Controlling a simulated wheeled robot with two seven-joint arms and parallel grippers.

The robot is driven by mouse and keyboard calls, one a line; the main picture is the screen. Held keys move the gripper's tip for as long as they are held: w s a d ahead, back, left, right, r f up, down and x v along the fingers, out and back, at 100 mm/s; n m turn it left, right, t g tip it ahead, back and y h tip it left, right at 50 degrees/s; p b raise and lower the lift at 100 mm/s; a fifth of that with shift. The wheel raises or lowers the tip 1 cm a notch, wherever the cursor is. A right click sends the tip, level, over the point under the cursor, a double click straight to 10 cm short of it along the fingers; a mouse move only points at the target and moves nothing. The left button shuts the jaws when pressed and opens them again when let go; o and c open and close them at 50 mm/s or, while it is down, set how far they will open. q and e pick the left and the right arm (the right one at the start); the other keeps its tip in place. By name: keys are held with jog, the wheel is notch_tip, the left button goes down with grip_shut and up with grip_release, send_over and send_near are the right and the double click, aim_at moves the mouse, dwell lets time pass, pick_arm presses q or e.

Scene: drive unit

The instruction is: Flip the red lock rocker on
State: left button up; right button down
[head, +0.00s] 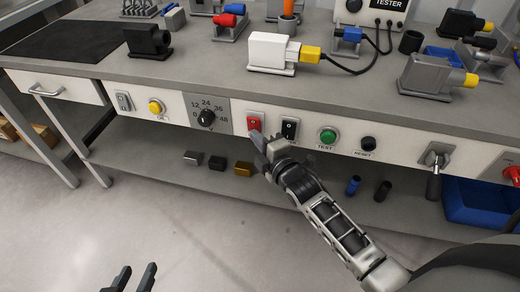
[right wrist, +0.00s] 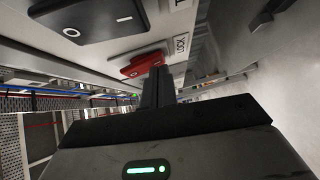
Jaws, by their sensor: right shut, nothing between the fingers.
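The red lock rocker (head: 253,123) sits in the pale front panel of the bench, between the voltage dial and a black rocker. In the right wrist view the red rocker (right wrist: 140,65) is just beyond my fingertips, beside a LOCK label (right wrist: 181,44). My right gripper (head: 261,141) is shut and empty, with its fingertips at the rocker's lower edge. In the right wrist view the right fingertips (right wrist: 158,72) overlap part of the rocker; I cannot tell whether they touch it. My left gripper (head: 134,279) is open and empty, low over the floor and away from the bench.
On the panel, a voltage dial (head: 206,117) is left of the red rocker. A black rocker (head: 290,128), a green button (head: 327,137) and a black knob (head: 368,143) are to its right. Small blocks (head: 216,163) lie on the shelf below. Various parts crowd the benchtop.

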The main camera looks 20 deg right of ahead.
pick_arm(q)
jog(key=shift+s+d+r+p, duration=0.1)
jog(key=shift+s+r+p, duration=0.2)
jog(key=shift+p, duration=0.3)
pick_arm(e)
jog(key=s+f, duration=0.1)
jog(key=s, duration=1.1)
jog(key=shift+s+a+f, duration=0.3)
jog(key=shift+s+a, duration=0.1)
jog(key=shift+a, duration=0.05)
pick_arm(q)
jog(key=shift+r, duration=0.1)
